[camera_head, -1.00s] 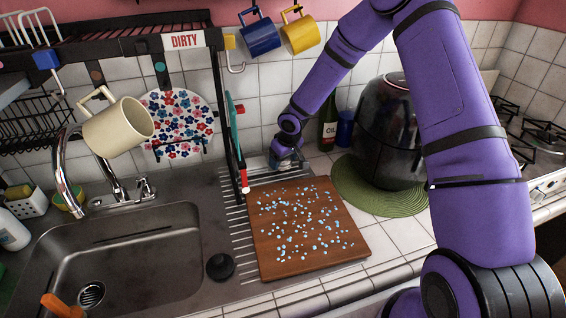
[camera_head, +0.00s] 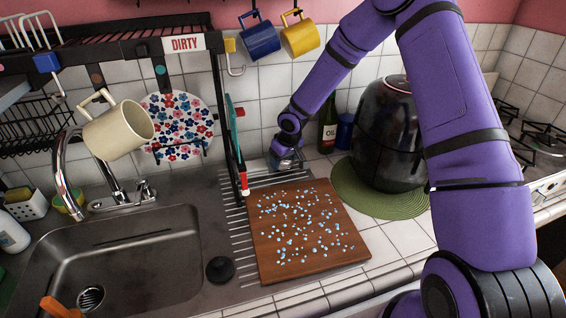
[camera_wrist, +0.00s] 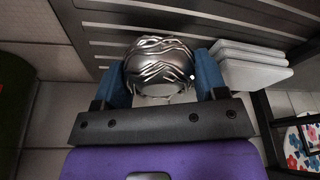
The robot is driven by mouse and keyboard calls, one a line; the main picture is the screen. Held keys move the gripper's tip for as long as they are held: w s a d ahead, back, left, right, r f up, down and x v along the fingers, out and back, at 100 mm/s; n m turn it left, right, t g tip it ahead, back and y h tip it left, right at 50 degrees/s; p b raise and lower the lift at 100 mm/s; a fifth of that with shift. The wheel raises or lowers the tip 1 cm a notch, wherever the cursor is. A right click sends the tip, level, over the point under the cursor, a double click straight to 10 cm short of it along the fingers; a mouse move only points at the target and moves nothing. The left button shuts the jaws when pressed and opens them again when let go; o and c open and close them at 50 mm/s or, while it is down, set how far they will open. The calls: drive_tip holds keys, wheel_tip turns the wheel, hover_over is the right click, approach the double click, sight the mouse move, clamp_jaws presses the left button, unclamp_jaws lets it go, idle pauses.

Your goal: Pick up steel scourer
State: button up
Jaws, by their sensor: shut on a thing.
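The steel scourer (camera_wrist: 158,64) is a shiny, wavy silver bundle in the wrist view. It sits between the two blue fingertips of my gripper (camera_wrist: 162,80), which are shut on it from both sides. In the head view my gripper (camera_head: 287,160) is low behind the cutting board, near the tiled back wall. The scourer cannot be made out clearly there, as my wrist and fingers cover it.
A cutting board (camera_head: 305,245) with blue bits lies in front of my gripper. An oil bottle (camera_head: 327,132) and a dark round appliance (camera_head: 388,140) stand to the right. A rack post (camera_head: 232,120) is close on the left. White slabs (camera_wrist: 252,66) lie beside the scourer.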

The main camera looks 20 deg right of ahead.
wheel_tip(320, 180, up, 2)
drive_tip(key=shift+r, duration=0.2)
drive_tip(key=s+a, duration=0.1)
drive_tip(key=s, duration=0.4)
drive_tip(key=s+a+r, duration=0.1)
drive_tip(key=s+a, duration=0.1)
drive_tip(key=s, duration=0.3)
drive_tip(key=s+a, duration=0.1)
drive_tip(key=s, duration=0.4)
drive_tip(key=shift+s+a+r, duration=0.2)
drive_tip(key=shift+a+r, duration=0.05)
drive_tip(key=shift+a, duration=0.05)
drive_tip(key=o, duration=0.4)
drive_tip(key=c, duration=0.3)
drive_tip(key=shift+w, duration=0.1)
